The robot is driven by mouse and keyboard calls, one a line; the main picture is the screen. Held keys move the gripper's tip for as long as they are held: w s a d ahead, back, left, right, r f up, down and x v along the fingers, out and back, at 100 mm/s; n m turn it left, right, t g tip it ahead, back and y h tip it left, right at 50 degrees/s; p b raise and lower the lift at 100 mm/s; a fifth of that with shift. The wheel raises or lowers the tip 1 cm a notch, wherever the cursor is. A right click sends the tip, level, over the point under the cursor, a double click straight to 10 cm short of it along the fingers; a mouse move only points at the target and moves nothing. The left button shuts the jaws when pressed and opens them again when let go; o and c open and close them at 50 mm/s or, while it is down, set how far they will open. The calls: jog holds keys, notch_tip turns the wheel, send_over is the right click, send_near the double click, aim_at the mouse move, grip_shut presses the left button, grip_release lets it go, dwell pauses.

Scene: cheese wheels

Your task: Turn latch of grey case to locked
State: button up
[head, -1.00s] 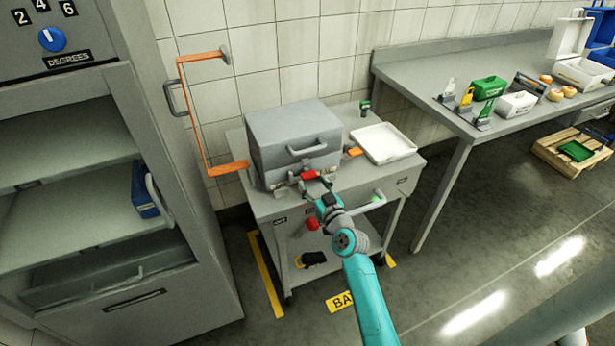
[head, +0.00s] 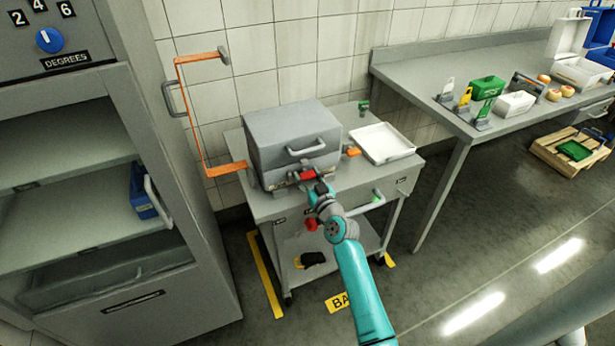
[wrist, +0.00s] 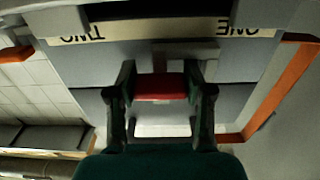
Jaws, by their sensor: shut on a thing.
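The grey case (head: 290,128) stands closed on a grey cart, with a handle (head: 306,147) on its front. Its red latch (head: 308,175) is low on the front face. In the wrist view the red latch (wrist: 160,87) lies crosswise between my two dark fingers, below a strip lettered ONE and TWO that appears upside down. My gripper (wrist: 161,90) is shut on the latch. In the head view my gripper (head: 309,178) reaches the case front from below right and partly covers the latch. I cannot tell whether the latch is fully locked.
A white tray (head: 383,143) sits on the cart (head: 260,205) right of the case. An orange bar frame (head: 187,125) is on the wall to the left. An open grey cabinet (head: 150,290) stands at the left; a bench (head: 420,75) at the right.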

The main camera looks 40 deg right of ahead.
jog(key=shift+m, duration=0.3)
jog(key=m, duration=0.3)
jog(key=shift+a+m, duration=0.1)
jog(key=shift+m, duration=0.2)
jog(key=m, duration=0.4)
jog(key=shift+m, duration=0.3)
jog(key=o, duration=0.9)
jog(key=v, duration=1.2)
jog(key=shift+r, duration=0.1)
